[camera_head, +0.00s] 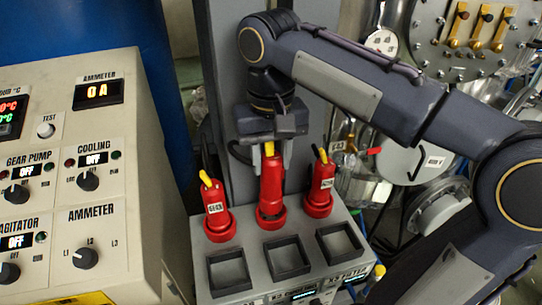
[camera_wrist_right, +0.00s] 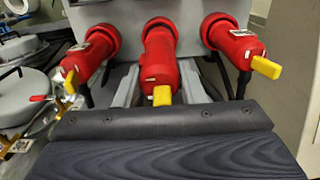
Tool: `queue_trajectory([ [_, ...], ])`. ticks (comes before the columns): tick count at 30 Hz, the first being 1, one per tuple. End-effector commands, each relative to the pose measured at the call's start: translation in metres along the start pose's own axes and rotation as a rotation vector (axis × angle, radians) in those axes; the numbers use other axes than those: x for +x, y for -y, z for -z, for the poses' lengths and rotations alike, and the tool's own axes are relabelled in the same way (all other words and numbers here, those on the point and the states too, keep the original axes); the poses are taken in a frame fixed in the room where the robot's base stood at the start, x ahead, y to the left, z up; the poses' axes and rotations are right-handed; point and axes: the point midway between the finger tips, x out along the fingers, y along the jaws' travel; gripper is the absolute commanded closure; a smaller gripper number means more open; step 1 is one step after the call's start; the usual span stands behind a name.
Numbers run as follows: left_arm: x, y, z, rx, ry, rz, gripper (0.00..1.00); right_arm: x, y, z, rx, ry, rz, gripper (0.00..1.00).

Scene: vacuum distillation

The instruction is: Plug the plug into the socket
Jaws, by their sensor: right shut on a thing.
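Three red plugs with yellow tops stand in a row on a grey socket box (camera_head: 288,255). My right gripper (camera_head: 270,160) comes down from above and is shut on the middle red plug (camera_head: 271,190), near its upper part. The middle plug is upright, and its wide base is at the box's top; I cannot tell how deep it sits. In the right wrist view the middle plug (camera_wrist_right: 161,60) lies between the two grey fingers (camera_wrist_right: 160,88). The left plug (camera_head: 216,212) and the right plug (camera_head: 319,190) lean slightly beside it. My left gripper is not in view.
Three dark square frames (camera_head: 287,257) lie along the front of the box top. A beige control panel (camera_head: 85,190) stands close at the left, its ammeter display (camera_head: 97,93) reading 0 A. Metal vessels and piping (camera_head: 440,180) crowd the right. A grey column (camera_head: 222,60) stands behind.

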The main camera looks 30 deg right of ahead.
Motion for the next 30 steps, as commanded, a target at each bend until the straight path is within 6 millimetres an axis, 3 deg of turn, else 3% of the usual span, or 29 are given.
queue_trajectory([
  [30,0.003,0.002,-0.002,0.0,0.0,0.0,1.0,0.011,0.0,0.0,0.0,0.0,0.0,1.0],
])
